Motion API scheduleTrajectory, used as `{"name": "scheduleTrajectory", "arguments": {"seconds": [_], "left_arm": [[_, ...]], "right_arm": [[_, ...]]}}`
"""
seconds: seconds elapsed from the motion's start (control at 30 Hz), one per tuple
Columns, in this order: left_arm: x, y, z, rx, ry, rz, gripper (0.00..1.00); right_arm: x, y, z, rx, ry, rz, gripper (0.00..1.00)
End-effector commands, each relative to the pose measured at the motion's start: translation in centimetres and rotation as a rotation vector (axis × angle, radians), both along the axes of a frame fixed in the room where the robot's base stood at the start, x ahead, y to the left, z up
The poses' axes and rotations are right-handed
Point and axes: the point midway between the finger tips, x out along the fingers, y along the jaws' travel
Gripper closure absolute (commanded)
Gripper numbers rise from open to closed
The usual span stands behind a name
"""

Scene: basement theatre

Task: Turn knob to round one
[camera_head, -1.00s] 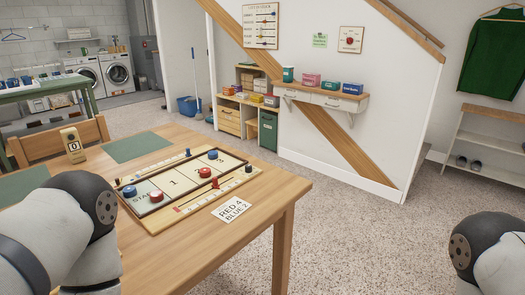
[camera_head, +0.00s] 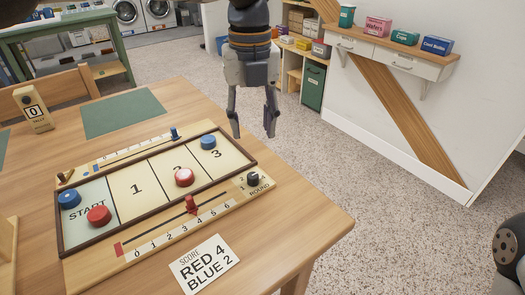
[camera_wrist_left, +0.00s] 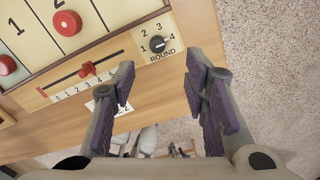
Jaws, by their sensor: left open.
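The round knob (camera_head: 253,179) is small and black, on the right end of the wooden game board (camera_head: 155,232), by the word ROUND. My left gripper (camera_head: 253,122) points down, open and empty, and appears above and beyond the knob in the head view. In the left wrist view its fingers (camera_wrist_left: 160,76) are spread, with the knob ahead between them. My right gripper is out of view.
Red and blue pucks lie on the board. A red slider peg (camera_head: 191,203) stands near the knob. A score card (camera_head: 204,264) lies in front, a tally block (camera_head: 33,109) and green mat (camera_head: 122,112) behind. Floor is clear right of the table.

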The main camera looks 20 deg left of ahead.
Motion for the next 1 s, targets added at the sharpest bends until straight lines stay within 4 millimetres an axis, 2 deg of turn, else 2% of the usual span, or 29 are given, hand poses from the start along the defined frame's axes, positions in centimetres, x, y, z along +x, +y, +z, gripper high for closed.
{"name": "scheduleTrajectory", "arguments": {"seconds": [0.3, 0.4, 0.6, 0.83, 0.87, 1.0], "left_arm": [[-0.2, 0.0, -7.9, -0.001, 0.008, 0.001, 0.59], [-0.2, 0.0, -9.8, -0.001, 0.005, 0.001, 0.59], [-0.1, 0.0, -11.6, -0.001, 0.003, 0.001, 0.59], [-0.1, 0.0, -11.7, 0.0, 0.002, 0.001, 0.59], [-0.1, 0.0, -11.7, 0.0, 0.002, 0.001, 0.63], [-0.1, 0.0, -11.7, 0.0, 0.002, 0.002, 0.95]], "right_arm": [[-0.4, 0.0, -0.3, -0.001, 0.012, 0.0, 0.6], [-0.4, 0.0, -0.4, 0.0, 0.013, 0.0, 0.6], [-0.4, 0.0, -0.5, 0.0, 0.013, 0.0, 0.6], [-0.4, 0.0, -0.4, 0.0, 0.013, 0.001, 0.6], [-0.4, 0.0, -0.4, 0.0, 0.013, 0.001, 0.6], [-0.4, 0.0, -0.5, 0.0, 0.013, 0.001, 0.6]]}}
